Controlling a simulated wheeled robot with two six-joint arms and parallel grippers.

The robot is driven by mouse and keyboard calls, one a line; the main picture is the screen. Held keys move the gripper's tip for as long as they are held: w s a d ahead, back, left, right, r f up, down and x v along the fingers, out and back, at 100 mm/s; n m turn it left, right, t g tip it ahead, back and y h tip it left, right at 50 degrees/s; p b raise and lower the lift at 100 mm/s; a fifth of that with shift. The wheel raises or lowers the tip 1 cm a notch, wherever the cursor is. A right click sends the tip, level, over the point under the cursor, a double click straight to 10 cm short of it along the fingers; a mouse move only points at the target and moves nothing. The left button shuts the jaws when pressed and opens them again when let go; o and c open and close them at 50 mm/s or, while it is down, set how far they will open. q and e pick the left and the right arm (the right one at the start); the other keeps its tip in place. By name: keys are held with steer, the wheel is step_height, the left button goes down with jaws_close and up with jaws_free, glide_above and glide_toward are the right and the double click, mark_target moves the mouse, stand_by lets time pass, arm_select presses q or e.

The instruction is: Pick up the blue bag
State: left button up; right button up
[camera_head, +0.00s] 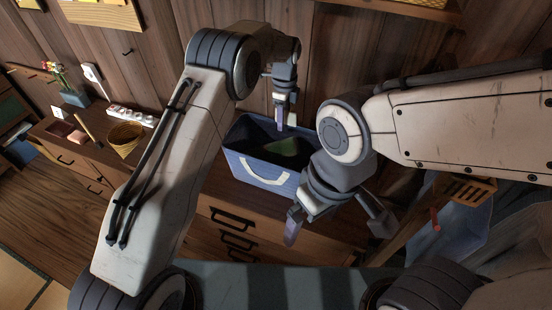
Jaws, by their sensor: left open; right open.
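The blue bag (238,164) stands upright on the wooden cabinet top in the head view, with an open top and a white handle on its front. Something green shows inside it. My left gripper (283,116) points down over the far rim of the bag, open and seen nearly edge-on; I cannot tell whether it touches the rim. My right gripper (337,225) is open and empty in front of the bag's right side, its fingers spread apart. My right wrist hides the bag's right end.
A wicker basket (125,138), a white power strip (132,116) and a flower vase (75,96) stand on the cabinet at left. A blue-grey bin (450,232) and a wooden crate (465,187) are at right. The wooden wall is close behind the bag.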

arm_select(q)
jaws_close()
steer(key=shift+r, duration=0.15)
stand_by(1.1)
